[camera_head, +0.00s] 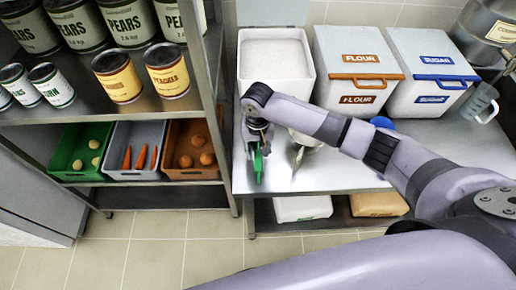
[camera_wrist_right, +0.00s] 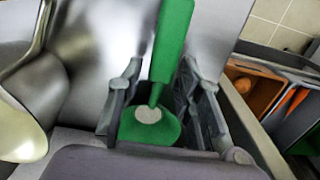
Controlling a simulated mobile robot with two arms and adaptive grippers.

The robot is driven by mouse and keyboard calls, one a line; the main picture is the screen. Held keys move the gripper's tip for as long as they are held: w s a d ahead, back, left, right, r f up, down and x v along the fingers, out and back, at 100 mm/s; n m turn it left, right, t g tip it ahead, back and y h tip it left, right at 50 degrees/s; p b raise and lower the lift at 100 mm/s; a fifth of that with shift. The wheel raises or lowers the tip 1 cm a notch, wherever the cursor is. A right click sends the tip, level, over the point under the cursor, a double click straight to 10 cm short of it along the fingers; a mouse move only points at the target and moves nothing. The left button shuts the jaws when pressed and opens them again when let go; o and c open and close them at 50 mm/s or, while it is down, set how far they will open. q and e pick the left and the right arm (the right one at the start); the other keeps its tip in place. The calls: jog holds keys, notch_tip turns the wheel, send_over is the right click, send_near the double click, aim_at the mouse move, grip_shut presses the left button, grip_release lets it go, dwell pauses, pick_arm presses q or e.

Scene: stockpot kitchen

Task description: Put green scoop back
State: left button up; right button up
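The green scoop (camera_head: 258,164) is at the left end of the steel counter, directly below my right gripper (camera_head: 259,140). In the right wrist view the green scoop (camera_wrist_right: 172,45) lies between the fingers of my right gripper (camera_wrist_right: 160,75). Its handle runs up out of the picture, and its bowl, with a white patch inside, is near the palm. The fingers stand apart on either side of it; I cannot tell whether they press on it or whether it touches the counter. My left gripper is not in view.
A tub of white contents (camera_head: 275,60), a flour bin (camera_head: 357,68) and a sugar bin (camera_head: 432,70) stand behind. A metal utensil (camera_head: 304,138) is close right of the gripper. The shelf (camera_head: 215,90) with cans and crates is at left.

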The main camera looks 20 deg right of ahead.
aim_at(258, 150)
jog(key=shift+o, duration=0.5)
jog(key=shift+r, duration=0.2)
notch_tip(258, 150, up, 12)
jog(key=shift+c, duration=0.2)
dwell(1.2)
